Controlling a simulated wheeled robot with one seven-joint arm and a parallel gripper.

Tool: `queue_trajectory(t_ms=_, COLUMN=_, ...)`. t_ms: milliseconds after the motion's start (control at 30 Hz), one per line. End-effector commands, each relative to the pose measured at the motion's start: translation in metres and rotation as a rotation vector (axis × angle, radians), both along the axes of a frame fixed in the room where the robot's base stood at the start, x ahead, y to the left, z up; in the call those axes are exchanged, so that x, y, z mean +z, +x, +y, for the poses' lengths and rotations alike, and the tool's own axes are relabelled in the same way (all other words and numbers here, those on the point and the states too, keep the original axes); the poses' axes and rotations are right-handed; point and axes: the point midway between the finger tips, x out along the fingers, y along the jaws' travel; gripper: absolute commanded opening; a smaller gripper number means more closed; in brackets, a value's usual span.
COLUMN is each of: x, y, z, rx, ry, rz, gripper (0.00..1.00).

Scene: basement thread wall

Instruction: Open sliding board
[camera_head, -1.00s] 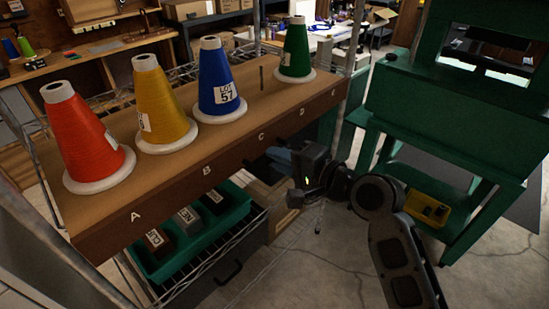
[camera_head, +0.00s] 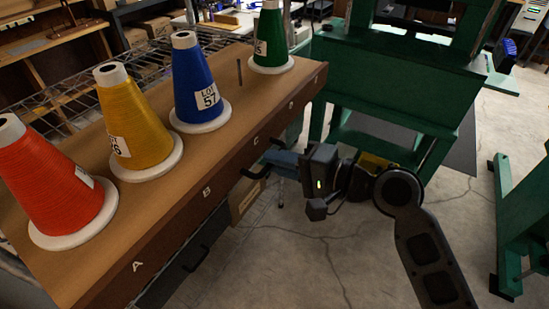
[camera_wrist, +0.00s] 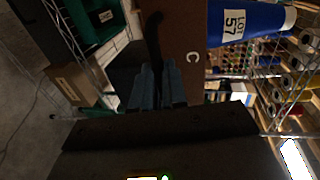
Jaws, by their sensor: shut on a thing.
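The long brown board (camera_head: 189,205) has a front face lettered A, B and C, with a further letter too small to read. A black handle (camera_head: 257,173) sticks out from its front near C. The handle also shows in the wrist view (camera_wrist: 153,38), beside the letter C. My gripper (camera_head: 277,158) is at this handle, in front of the board. In the wrist view its two blue-grey fingers (camera_wrist: 154,84) are close together at the handle's end, shut on it. The fingers hide part of the handle.
Red (camera_head: 52,185), yellow (camera_head: 140,120), blue (camera_head: 196,85) and green (camera_head: 270,38) thread cones stand on the board, near a thin upright peg (camera_head: 239,72). A lower drawer handle (camera_head: 196,259) sits beneath. A green machine stand (camera_head: 395,85) is behind my arm.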

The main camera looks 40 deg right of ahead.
Motion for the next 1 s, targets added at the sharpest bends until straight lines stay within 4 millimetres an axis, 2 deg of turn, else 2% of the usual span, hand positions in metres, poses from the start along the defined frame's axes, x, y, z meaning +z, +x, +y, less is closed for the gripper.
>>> queue_trajectory(t_ms=167, x=-0.001, y=0.000, z=0.000, rx=0.000, ry=0.000, rz=0.002, gripper=0.00)
queue_trajectory(t_ms=200, x=-0.001, y=0.000, z=0.000, rx=0.000, ry=-0.001, rz=0.002, gripper=0.13)
queue_trajectory(t_ms=467, x=-0.001, y=0.000, z=0.000, rx=0.000, ry=0.000, rz=0.001, gripper=0.38)
queue_trajectory(t_ms=767, x=0.000, y=-0.003, z=-0.001, rx=-0.001, ry=-0.001, rz=0.001, gripper=0.38)
queue_trajectory(t_ms=1000, x=0.005, y=-0.035, z=-0.012, rx=-0.003, ry=-0.001, rz=0.002, gripper=0.38)
